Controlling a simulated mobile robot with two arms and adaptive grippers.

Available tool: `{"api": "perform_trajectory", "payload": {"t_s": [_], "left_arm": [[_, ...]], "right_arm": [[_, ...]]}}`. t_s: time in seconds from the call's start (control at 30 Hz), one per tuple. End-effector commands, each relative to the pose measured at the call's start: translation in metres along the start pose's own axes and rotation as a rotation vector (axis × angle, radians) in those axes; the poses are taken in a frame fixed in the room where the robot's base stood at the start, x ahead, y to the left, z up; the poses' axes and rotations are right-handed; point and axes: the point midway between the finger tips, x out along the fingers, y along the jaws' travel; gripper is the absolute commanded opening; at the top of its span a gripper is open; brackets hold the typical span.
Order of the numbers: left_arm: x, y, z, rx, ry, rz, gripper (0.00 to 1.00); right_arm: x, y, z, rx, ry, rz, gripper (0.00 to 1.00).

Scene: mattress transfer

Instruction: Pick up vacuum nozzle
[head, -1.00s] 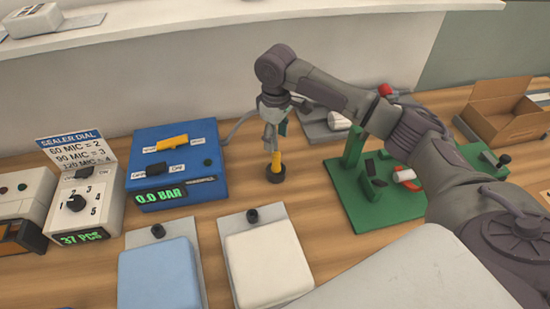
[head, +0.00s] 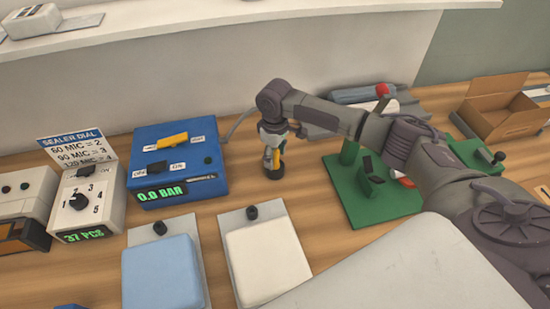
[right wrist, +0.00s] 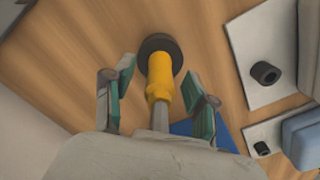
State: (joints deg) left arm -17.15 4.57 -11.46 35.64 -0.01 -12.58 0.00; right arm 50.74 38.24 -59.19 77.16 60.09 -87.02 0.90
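The vacuum nozzle (head: 275,170) stands on the wooden table, to the right of the blue pump box (head: 178,165). It has a dark round base and a yellow body. In the right wrist view the nozzle (right wrist: 161,75) lies between the two green-padded fingers, with a gap on each side. My right gripper (head: 273,158) is lowered over the nozzle from above, open around its upper part; the right wrist view shows its fingers (right wrist: 158,92) apart. The upper end of the nozzle is partly hidden by the gripper. My left gripper is not in view.
A blue pad (head: 162,272) and a white pad (head: 268,262) lie in front, each with a black knob behind it. A green fixture (head: 365,208) stands to the right, under my right arm. A cardboard box (head: 500,112) is at the far right. A dial box (head: 88,205) stands left.

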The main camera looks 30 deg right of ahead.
Motion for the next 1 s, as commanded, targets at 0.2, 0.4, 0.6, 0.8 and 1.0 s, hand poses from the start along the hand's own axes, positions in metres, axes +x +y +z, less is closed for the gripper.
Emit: {"api": "perform_trajectory", "payload": {"t_s": [0.2, 0.4, 0.6, 0.8, 1.0], "left_arm": [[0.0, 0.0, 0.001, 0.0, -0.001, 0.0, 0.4], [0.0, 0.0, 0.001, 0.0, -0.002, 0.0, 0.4], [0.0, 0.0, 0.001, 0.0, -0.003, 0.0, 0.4], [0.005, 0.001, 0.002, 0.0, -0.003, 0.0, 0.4], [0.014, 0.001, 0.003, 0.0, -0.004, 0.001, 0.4]], "right_arm": [[0.0, 0.0, 0.0, 0.0, 0.0, 0.0, 0.17], [-0.001, 0.0, 0.0, 0.0, 0.001, 0.0, 0.0], [-0.001, 0.0, 0.0, 0.0, 0.001, 0.0, 0.0], [-0.014, 0.0, -0.001, 0.0, 0.004, 0.0, 0.0], [-0.045, 0.007, 0.009, 0.005, 0.0, 0.003, 0.0]]}}
